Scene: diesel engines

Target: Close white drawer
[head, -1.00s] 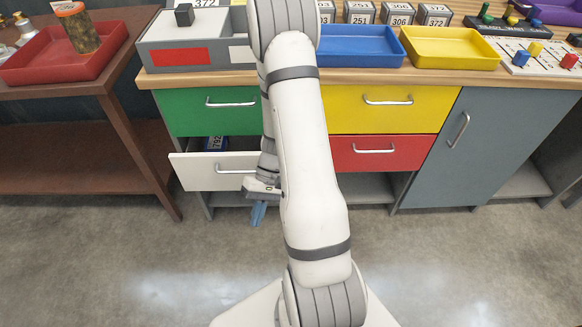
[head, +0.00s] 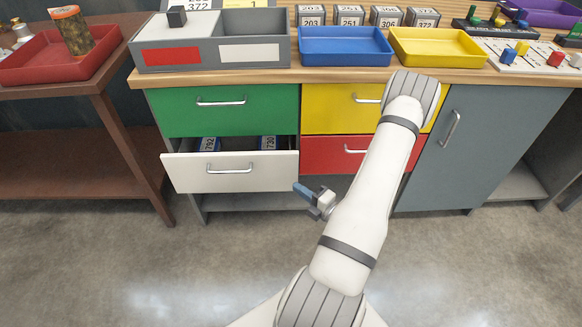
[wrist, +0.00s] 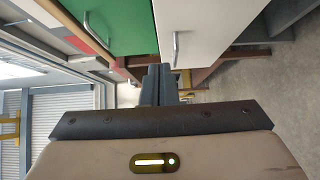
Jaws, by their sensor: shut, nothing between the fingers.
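The white drawer (head: 230,172) is pulled partly out of the cabinet, below the green drawer (head: 222,110). Two blue labelled things (head: 209,144) show inside it. Its metal handle (head: 230,169) is on the front. My gripper (head: 298,187) is shut and empty, just right of the white drawer's front and lower than its handle, pointing left. It appears apart from the drawer. In the wrist view the shut fingers (wrist: 159,82) are at the middle, with the white drawer's front (wrist: 205,30) above and to the right.
A yellow drawer (head: 325,110) and a red drawer (head: 320,152) stand right of the green and white ones. A grey door (head: 475,150) is farther right. A brown table (head: 80,150) stands at left. The floor (head: 120,260) in front is clear.

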